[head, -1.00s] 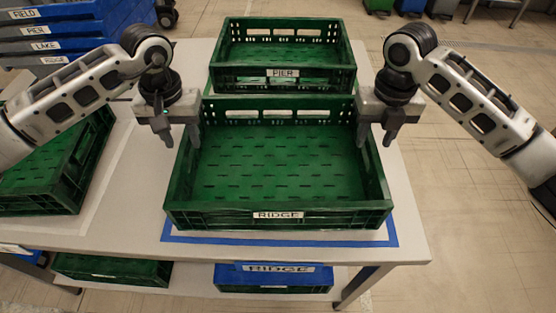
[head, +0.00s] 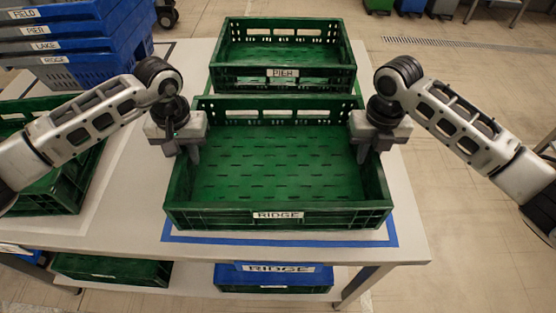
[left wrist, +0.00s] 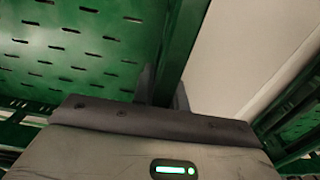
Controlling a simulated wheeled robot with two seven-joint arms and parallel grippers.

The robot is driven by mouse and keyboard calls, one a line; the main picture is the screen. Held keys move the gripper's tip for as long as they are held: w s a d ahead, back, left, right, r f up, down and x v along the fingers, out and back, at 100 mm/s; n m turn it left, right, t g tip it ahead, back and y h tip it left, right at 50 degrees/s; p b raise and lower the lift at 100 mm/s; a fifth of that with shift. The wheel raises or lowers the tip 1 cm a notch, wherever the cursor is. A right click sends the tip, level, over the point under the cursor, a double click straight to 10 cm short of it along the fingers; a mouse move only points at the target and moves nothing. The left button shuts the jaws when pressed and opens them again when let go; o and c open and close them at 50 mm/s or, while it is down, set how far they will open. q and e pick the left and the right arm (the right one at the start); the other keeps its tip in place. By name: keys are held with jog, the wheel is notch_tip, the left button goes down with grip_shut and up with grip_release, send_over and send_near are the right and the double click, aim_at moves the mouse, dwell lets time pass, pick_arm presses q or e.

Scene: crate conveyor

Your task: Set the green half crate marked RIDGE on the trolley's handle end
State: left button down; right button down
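The green half crate marked RIDGE (head: 278,222) sits on the table inside a blue outline and looks empty. My left gripper (head: 186,152) is down at its left side wall. In the left wrist view the crate wall (left wrist: 185,45) runs between the two fingers (left wrist: 162,92), which are close on either side of it, so it looks shut on the wall. My right gripper (head: 369,153) is down at the right side wall, its fingers drawn close together around the rim. The crate stands level, with no visible lift. The trolley's handle end cannot be made out.
A green crate marked PIER (head: 283,73) stands right behind the RIDGE crate. Another green crate (head: 50,195) is at the left, partly behind my left arm. Blue crates (head: 75,40) are stacked at the back left.

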pick_arm(q)
jog(key=shift+r, duration=0.2)
pick_arm(e)
jog(key=shift+r, duration=0.25)
